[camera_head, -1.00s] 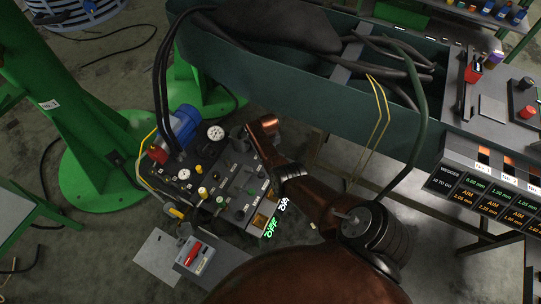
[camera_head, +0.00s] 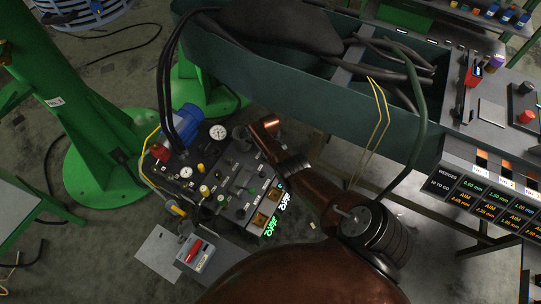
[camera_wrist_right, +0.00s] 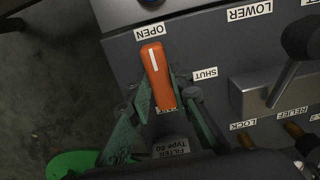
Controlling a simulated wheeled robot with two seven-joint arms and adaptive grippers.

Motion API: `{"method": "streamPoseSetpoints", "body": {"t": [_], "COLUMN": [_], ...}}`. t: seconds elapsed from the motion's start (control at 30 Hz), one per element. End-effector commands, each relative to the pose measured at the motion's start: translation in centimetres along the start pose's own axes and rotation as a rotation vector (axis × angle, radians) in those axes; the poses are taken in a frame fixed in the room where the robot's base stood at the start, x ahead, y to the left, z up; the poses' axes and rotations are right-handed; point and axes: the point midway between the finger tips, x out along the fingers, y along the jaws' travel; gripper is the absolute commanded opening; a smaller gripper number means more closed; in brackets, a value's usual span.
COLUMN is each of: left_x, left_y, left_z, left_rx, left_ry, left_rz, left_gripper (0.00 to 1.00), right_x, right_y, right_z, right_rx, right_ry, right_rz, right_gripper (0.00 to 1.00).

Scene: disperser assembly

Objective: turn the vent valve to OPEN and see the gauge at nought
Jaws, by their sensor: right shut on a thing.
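The vent valve's orange lever (camera_wrist_right: 156,70) with a white line shows in the right wrist view. Its tip points at the OPEN label (camera_wrist_right: 149,31), and the SHUT label (camera_wrist_right: 205,73) lies to its right. My right gripper (camera_wrist_right: 163,94) has its green fingers on both sides of the lever's lower part and is shut on it. In the head view my right arm reaches over the control panel (camera_head: 226,186) and hides the valve. A large white gauge (camera_head: 218,132) and a small gauge (camera_head: 187,172) show there, their needles too small to read. My left gripper is not in view.
A grey lever block (camera_wrist_right: 270,92) under the LOWER label, with a dark handle, stands right of the valve. Brass RELIEF and LOCK fittings (camera_wrist_right: 300,133) are below it. Black hoses (camera_head: 166,85) rise behind the panel beside the green trough (camera_head: 300,105).

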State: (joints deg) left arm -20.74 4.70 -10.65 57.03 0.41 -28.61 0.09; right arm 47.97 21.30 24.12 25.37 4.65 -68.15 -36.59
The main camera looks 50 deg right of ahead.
Motion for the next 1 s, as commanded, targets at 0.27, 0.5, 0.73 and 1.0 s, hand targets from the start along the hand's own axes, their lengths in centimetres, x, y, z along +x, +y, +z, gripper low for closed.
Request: {"method": "streamPoseSetpoints", "body": {"t": [0.27,0.5,0.73,1.0], "left_x": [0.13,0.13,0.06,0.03], "left_y": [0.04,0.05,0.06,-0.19], "left_z": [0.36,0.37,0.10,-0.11], "left_rx": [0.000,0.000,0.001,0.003], "left_ry": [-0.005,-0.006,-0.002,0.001], "left_rz": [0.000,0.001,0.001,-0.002], "left_gripper": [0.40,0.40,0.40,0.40], "right_x": [-0.12,-0.14,-0.08,-0.11], "right_y": [0.15,0.14,0.06,0.01], "right_z": [-0.13,-0.15,-0.09,-0.08], "right_rx": [-0.011,-0.011,-0.010,-0.009], "right_ry": [0.003,0.003,0.002,0.001], "right_rz": [0.004,0.004,0.002,0.001], "right_gripper": [0.00,0.23,0.36,0.36]}}
